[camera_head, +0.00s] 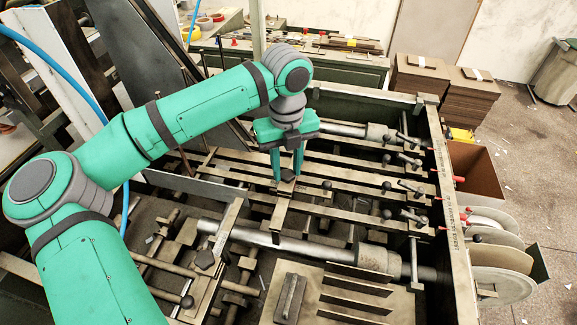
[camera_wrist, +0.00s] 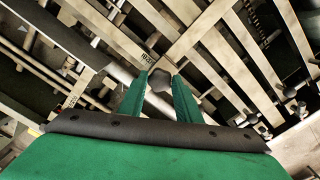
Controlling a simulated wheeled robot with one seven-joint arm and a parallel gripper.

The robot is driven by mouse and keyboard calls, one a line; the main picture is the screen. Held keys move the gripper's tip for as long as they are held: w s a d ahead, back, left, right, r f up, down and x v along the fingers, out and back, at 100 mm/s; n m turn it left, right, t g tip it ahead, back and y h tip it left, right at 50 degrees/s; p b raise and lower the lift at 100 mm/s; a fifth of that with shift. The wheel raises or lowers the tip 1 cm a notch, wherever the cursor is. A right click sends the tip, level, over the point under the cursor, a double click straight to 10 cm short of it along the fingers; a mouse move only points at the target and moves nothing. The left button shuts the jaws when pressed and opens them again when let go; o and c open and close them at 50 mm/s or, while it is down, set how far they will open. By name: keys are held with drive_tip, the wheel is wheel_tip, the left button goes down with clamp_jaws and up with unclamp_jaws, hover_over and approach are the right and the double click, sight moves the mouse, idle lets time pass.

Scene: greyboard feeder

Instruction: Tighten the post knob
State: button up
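A dark faceted post knob (camera_head: 287,175) sits on a flat metal bar near the middle of the feeder frame. My gripper (camera_head: 287,178) points down at it, with one green finger on each side. In the wrist view the knob (camera_wrist: 160,82) shows between the two fingertips (camera_wrist: 159,80) and nearly fills the gap. I cannot tell whether the fingers touch it. The fingers partly hide its sides. A second, similar dark knob (camera_head: 205,259) sits on the left part of the frame, clear of my gripper.
Crossing metal bars and rods surround the knob. A thick round shaft (camera_head: 285,243) runs in front of it. Small ball-ended levers (camera_head: 410,187) line the right side near the frame's side rail (camera_head: 451,215). Stacks of brown board (camera_head: 470,95) stand on the floor behind right.

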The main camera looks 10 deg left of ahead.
sight(288, 172)
drive_tip(key=o, duration=1.1)
drive_tip(key=shift+c, duration=0.2)
drive_tip(key=shift+w, duration=0.1)
wheel_tip(288, 172, up, 11)
drive_tip(key=shift+d+f, duration=0.1)
drive_tip(key=shift+d, duration=0.05)
